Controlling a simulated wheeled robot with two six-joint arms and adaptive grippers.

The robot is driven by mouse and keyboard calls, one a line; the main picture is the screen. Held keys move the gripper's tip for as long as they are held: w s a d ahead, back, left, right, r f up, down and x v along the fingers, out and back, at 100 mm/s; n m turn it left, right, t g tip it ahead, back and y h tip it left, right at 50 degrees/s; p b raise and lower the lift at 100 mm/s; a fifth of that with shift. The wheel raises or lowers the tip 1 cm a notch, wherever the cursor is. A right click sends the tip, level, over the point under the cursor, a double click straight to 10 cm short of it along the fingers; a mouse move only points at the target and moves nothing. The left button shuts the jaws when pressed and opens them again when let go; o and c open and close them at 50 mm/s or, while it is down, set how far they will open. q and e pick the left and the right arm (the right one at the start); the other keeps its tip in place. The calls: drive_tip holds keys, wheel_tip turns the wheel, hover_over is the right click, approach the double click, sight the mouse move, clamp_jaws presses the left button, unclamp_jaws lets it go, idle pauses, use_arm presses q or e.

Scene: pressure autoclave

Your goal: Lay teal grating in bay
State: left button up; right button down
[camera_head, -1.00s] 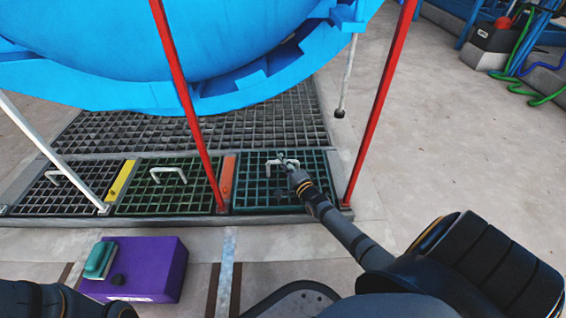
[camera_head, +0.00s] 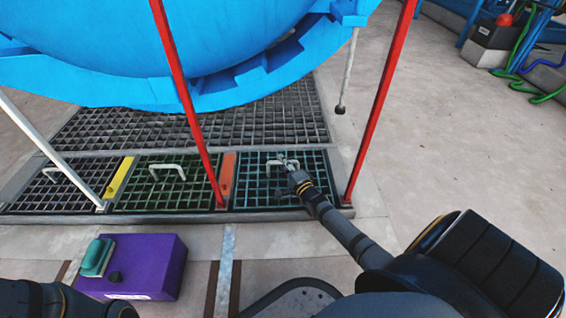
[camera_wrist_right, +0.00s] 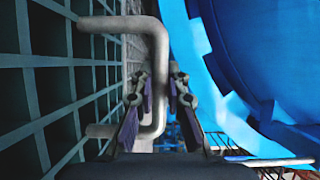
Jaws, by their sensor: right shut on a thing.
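The teal grating (camera_head: 250,187) is at the right-hand bay of the front row of floor gratings, right of the orange strip. Its pale bent handle (camera_head: 270,163) stands up from its bars. My right gripper (camera_head: 286,161) is at this handle. In the right wrist view the teal bars (camera_wrist_right: 45,90) fill the left side. The handle (camera_wrist_right: 153,50) passes between the fingers of my right gripper (camera_wrist_right: 158,95), shut on it. I cannot tell whether the grating sits flush in the bay. My left gripper is out of view.
A green grating (camera_head: 160,190) and a dark grating (camera_head: 55,190) lie to the left, with yellow (camera_head: 119,183) and orange (camera_head: 227,178) strips between bays. Red posts (camera_head: 375,115) stand close by. The blue vessel (camera_head: 230,40) overhangs behind. A purple box (camera_head: 145,265) stands in front.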

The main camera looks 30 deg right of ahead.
drive_tip(key=shift+w+r, duration=0.1)
drive_tip(key=c, duration=1.3)
unclamp_jaws()
drive_tip(key=shift+f, duration=0.35)
drive_tip(key=s, duration=1.2)
drive_tip(key=shift+s+a+r, duration=0.1)
drive_tip(key=shift+a+r, duration=0.15)
drive_tip(key=shift+a, duration=0.15)
